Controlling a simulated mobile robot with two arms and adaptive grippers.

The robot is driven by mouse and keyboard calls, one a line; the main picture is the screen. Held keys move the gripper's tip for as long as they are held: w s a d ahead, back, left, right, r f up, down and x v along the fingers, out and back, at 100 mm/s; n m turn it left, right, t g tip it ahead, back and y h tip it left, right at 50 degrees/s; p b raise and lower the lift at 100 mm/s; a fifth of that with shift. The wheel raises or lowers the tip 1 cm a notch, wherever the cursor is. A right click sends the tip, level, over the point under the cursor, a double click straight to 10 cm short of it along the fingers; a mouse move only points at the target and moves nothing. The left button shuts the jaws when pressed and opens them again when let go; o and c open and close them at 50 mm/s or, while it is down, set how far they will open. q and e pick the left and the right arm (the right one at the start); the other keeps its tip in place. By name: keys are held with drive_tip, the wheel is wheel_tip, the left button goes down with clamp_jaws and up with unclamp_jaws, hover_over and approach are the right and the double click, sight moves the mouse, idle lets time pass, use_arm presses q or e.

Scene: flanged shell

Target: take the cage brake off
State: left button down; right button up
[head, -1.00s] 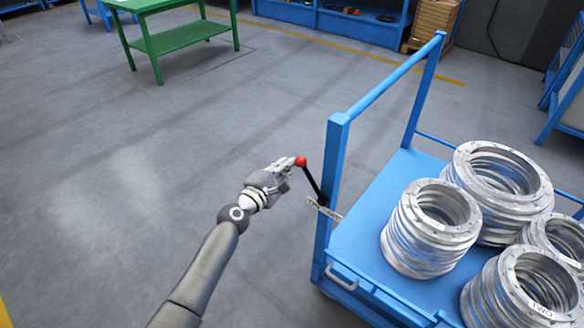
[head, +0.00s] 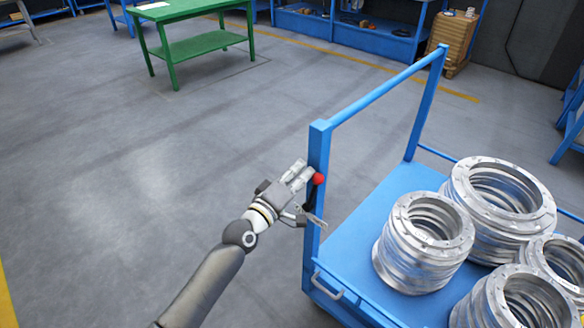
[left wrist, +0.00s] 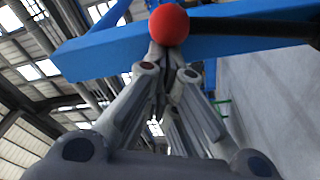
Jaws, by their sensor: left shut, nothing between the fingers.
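The cage is a blue trolley (head: 350,225) with an upright post (head: 318,150) at its near left corner. Its brake is a short dark lever (head: 309,197) with a red ball knob (head: 318,179), now close against the post. In the left wrist view the knob (left wrist: 168,25) is just beyond my fingertips, with the dark lever (left wrist: 250,27) running right from it across the blue post. My left gripper (head: 303,172) is shut and empty beside the knob; whether it touches cannot be told. My right gripper is not in view.
Several stacks of silver flanged rings (head: 423,243) stand on the trolley deck. A green table (head: 190,30) stands at the back. The grey floor left of the trolley is clear.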

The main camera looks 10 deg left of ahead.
use_arm(q)
drive_tip(key=s+d+m, duration=0.2)
drive_tip(key=d+m, duration=0.1)
drive_tip(key=shift+s+f, duration=0.1)
drive_tip(key=shift+f, duration=0.05)
drive_tip(key=shift+s+d+f+m+h, duration=0.1)
drive_tip(key=shift+s+d+m+h, duration=0.1)
drive_tip(key=shift+d+m+h, duration=0.25)
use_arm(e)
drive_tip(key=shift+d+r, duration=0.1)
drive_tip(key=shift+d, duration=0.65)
use_arm(q)
drive_tip(key=shift+f, duration=0.1)
drive_tip(key=shift+y, duration=0.25)
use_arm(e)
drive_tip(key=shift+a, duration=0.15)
use_arm(q)
drive_tip(key=shift+s+a, duration=0.1)
drive_tip(key=shift+s, duration=0.1)
drive_tip(key=shift+s+a+f, duration=0.15)
drive_tip(key=shift+s+f, duration=0.05)
drive_tip(key=shift+s, duration=0.05)
approach(319, 182)
drive_tip(key=v, duration=0.3)
drive_tip(key=shift+a+r, duration=0.1)
drive_tip(key=shift+a, duration=0.05)
